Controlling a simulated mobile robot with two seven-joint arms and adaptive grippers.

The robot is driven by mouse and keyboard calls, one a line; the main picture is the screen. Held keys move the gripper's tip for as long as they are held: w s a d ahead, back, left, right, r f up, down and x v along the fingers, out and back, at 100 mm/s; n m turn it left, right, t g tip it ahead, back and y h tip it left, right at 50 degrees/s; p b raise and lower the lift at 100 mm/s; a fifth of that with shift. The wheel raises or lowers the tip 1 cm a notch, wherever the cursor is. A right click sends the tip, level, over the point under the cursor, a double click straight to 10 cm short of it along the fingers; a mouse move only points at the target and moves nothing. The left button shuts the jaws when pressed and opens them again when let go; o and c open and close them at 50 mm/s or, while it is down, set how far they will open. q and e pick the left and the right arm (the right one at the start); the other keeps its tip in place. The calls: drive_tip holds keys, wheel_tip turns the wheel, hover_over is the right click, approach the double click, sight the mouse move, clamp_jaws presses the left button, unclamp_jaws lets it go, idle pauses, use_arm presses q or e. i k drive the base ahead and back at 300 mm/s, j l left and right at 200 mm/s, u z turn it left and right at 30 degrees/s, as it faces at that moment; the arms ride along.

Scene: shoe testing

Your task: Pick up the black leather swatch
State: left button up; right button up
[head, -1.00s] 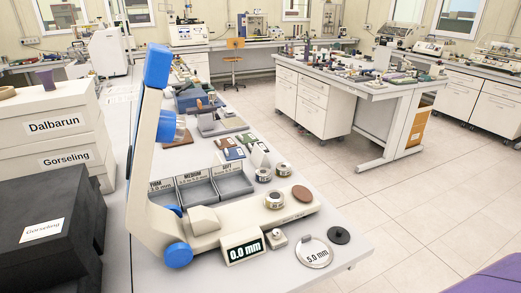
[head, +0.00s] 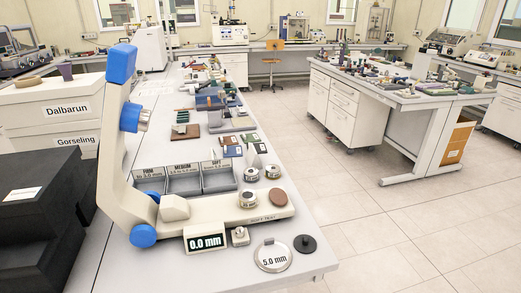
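A small round black piece (head: 305,244) lies flat near the front right corner of the near table. It has a small raised spot in its middle, and I cannot tell if it is the black leather swatch. A round brown piece (head: 278,197) sits at the right end of the base of a large white and blue gauge (head: 114,150). No other thing in the head view is clearly a black leather swatch. Neither of my grippers is in view.
A display reading 0.0 mm (head: 207,242) and a disc marked 5.0 mm (head: 272,257) lie left of the black piece. Grey trays (head: 184,183) stand behind the gauge's base. Black boxes (head: 30,215) are at left. The floor (head: 400,235) at right is clear.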

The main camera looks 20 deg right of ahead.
sight(259, 148)
drive_tip(key=k+l+u, duration=0.15)
drive_tip(key=l, duration=0.35)
drive_tip(key=l+u, duration=0.15)
drive_tip(key=l, duration=0.4)
drive_tip(key=l+u, duration=0.15)
drive_tip(key=l, duration=0.35)
drive_tip(key=k+l+u, duration=0.1)
drive_tip(key=l, duration=0.45)
drive_tip(key=l+u, duration=0.35)
drive_tip(key=l, duration=0.65)
drive_tip(key=i+l+u, duration=0.2)
drive_tip(key=l, duration=0.3)
drive_tip(key=l+u, duration=0.15)
drive_tip(key=l, duration=0.4)
drive_tip(key=i+l+u, duration=0.1)
drive_tip(key=l, duration=0.25)
drive_tip(key=i+l+u, duration=0.1)
drive_tip(key=l, duration=0.2)
drive_tip(key=i+l+u, duration=0.1)
drive_tip(key=l, duration=0.25)
drive_tip(key=i, duration=0.1)
